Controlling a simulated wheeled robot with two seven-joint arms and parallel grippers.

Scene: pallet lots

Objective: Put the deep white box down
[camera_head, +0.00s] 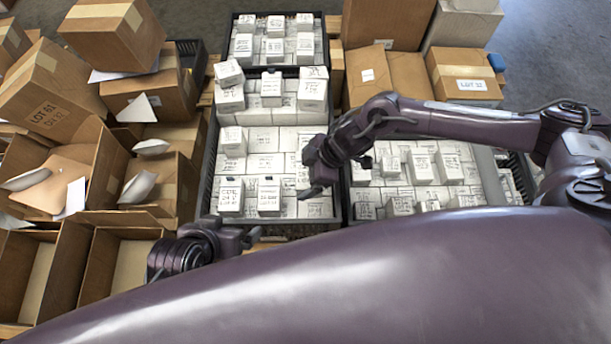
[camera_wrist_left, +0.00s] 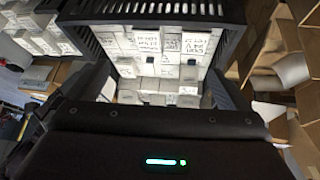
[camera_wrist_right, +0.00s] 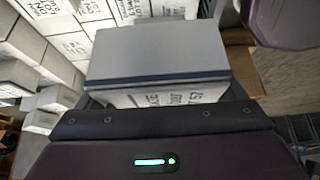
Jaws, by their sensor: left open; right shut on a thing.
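The deep white box (camera_wrist_right: 158,48), with a grey-shaded upper side and a lettered white face, is in my right gripper (camera_wrist_right: 160,108). In the head view my right gripper (camera_head: 316,192) is over the right edge of the middle black crate (camera_head: 203,180); the held box is mostly hidden there. I cannot tell whether the box touches what is below. My left gripper (camera_head: 250,238) is open and empty, low at the near edge of that crate. The left wrist view shows white boxes (camera_wrist_left: 145,42) inside the slatted crate (camera_wrist_left: 222,35).
A crate of white boxes (camera_head: 422,168) stands to the right, another (camera_head: 275,45) at the back. Open and closed cardboard cartons (camera_head: 117,32) crowd the left. More cartons (camera_head: 463,77) stand at back right. Bare floor (camera_head: 545,50) shows at the far right.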

